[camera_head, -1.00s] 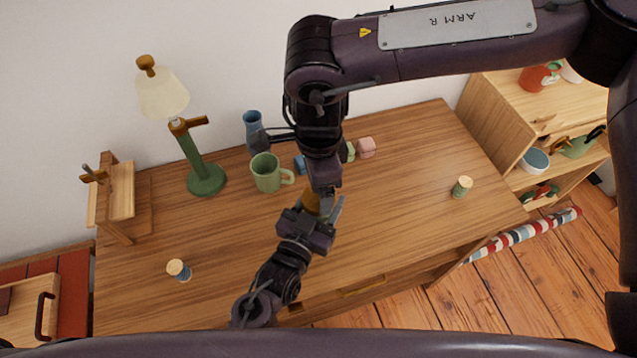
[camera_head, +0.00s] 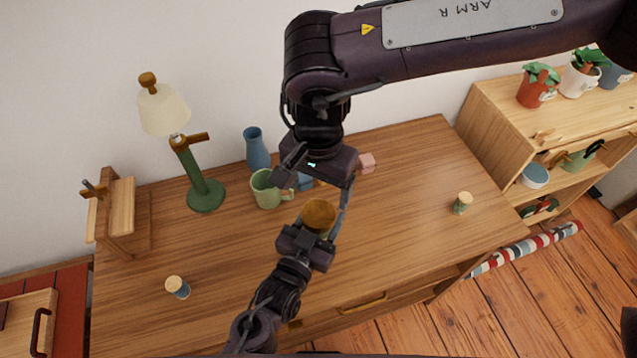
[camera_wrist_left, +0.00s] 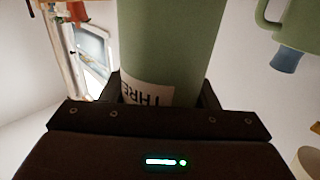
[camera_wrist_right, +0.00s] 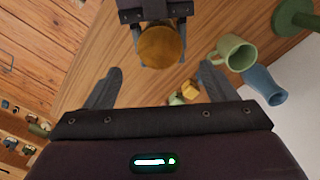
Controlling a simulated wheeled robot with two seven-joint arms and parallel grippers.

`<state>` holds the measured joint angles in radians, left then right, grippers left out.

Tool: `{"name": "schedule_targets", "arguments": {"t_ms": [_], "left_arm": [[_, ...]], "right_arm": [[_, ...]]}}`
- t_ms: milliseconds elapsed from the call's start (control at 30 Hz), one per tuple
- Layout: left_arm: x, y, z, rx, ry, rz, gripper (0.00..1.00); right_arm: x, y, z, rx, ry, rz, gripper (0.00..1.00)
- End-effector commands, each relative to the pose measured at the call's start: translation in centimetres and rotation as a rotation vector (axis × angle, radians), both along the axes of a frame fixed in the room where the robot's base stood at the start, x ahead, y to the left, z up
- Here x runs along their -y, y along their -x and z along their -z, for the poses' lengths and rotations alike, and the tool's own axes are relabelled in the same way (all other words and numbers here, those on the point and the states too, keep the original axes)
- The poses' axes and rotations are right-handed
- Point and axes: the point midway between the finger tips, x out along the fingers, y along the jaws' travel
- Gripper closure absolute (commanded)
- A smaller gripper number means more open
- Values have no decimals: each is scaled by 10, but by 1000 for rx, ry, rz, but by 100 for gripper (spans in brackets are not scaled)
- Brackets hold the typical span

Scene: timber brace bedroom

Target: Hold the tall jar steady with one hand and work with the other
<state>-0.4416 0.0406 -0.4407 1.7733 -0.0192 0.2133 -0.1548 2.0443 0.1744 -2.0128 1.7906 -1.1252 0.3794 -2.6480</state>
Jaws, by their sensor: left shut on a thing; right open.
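The tall jar is a green cylinder with a pale label, partly cut off, in the left wrist view (camera_wrist_left: 172,45). Its round brown wooden top (camera_head: 318,214) faces up in the head view. My left gripper (camera_head: 316,236) is shut on the jar's side, over the desk. My right gripper (camera_head: 318,186) is open and empty, its fingers spread behind and above the jar's top. In the right wrist view the top (camera_wrist_right: 162,47) lies beyond the open fingers, apart from them. The jar's base is hidden, so I cannot tell if it touches the desk.
A green lamp (camera_head: 205,195) is at left. Small corked spools (camera_head: 178,287) (camera_head: 462,203) flank a clear desk front. A shelf (camera_head: 520,115) stands right.

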Motion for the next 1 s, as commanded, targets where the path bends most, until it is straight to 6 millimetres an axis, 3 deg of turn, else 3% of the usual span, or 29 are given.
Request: {"name": "schedule_targets", "arguments": {"t_ms": [300,700,1000], "left_arm": [[0,0,0,1,0,0,100],[0,0,-1,1,0,0,100],[0,0,-1,1,0,-1,100]], "right_arm": [[0,0,5,-1,0,3,22],[0,0,62,-2,2,5,22],[0,0,81,0,1,5,22]]}}
